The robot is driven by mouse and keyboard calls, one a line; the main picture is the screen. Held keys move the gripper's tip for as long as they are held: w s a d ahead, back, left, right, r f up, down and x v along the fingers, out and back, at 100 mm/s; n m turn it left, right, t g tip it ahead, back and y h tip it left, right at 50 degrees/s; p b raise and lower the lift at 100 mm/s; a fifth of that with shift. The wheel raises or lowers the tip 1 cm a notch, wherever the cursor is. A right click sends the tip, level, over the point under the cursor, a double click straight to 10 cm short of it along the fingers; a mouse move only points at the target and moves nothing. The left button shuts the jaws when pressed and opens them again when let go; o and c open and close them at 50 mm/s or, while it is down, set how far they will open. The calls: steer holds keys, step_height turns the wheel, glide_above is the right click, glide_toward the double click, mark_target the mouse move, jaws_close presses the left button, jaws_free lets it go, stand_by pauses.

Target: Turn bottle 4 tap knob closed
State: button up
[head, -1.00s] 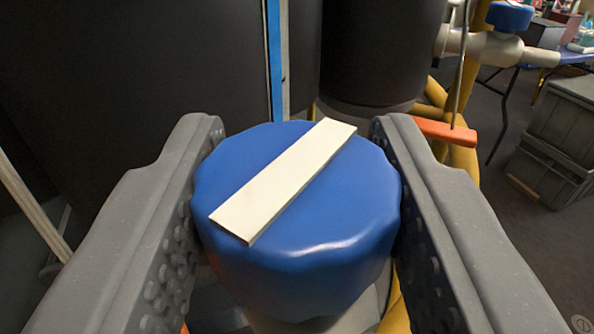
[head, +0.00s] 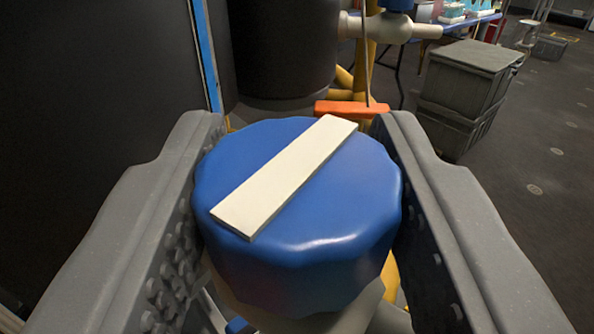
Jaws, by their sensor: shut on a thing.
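A blue scalloped tap knob (head: 310,220) with a white bar (head: 285,178) across its top fills the middle of the head view. The bar runs slantwise from lower left to upper right. My gripper (head: 300,195) is shut on the knob, with one grey studded finger on its left side and one on its right. Part of a pale tap body (head: 340,315) shows beneath the knob; the rest of it is hidden. No number shows on this tap.
Large dark bottles (head: 285,50) stand behind, on the left and at the centre. An orange piece (head: 345,108) and another tap with a blue knob (head: 396,4) are beyond. Stacked grey crates (head: 470,85) stand at right, with open floor (head: 530,180) beside them.

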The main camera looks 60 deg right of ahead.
steer(key=shift+p, duration=0.3)
stand_by(0.4)
steer(key=o, duration=1)
steer(key=shift+c, duration=0.2)
steer(key=b+v, duration=0.2)
steer(key=v, duration=1.1)
steer(key=shift+a, duration=0.45)
